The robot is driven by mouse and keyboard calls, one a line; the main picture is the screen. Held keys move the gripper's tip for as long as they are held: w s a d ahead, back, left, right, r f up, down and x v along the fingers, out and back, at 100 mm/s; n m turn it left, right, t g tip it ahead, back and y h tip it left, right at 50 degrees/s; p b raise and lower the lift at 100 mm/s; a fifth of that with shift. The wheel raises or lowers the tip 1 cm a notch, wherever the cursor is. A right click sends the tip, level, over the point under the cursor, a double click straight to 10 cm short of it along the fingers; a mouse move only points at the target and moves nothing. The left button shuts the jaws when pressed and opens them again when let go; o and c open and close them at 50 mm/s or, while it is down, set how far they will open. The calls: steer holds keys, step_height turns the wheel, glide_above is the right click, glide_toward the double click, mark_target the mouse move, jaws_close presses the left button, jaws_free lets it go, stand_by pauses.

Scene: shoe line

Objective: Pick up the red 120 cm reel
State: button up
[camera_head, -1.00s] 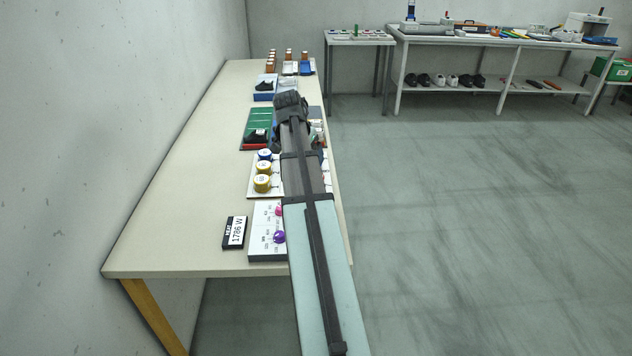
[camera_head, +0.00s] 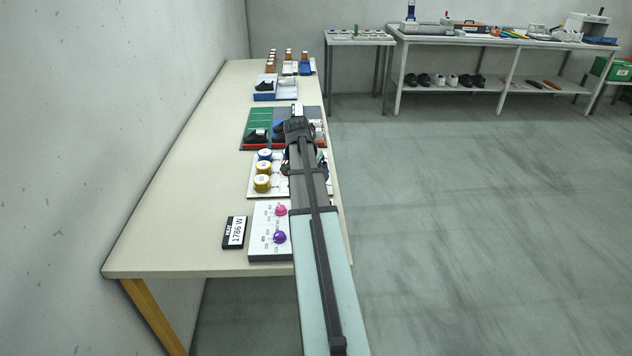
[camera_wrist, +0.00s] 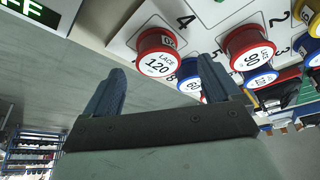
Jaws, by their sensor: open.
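The red reel labelled LACE 120 (camera_wrist: 158,52) stands on the white numbered board (camera_wrist: 124,34), by the number 4, in the wrist view. My gripper (camera_wrist: 160,88) is open, with one finger to the lower left of this reel and the other to its lower right. The reel appears beyond the fingertips and is not gripped. A second red reel, labelled 90 (camera_wrist: 248,50), stands to the right. In the head view my arm covers part of the reel board (camera_head: 280,190), and I cannot make out the red reels there.
A blue reel (camera_wrist: 188,72) shows between the fingers, close to the red ones. A yellow reel (camera_head: 263,168) stands on the board's left side. A box with pink and purple knobs (camera_head: 268,245) is nearer, a shoe tray (camera_head: 243,140) farther. The table's left side is clear.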

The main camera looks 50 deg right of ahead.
steer(key=x, duration=0.4)
steer(key=shift+s+f, duration=0.15)
steer(key=c, duration=1.1)
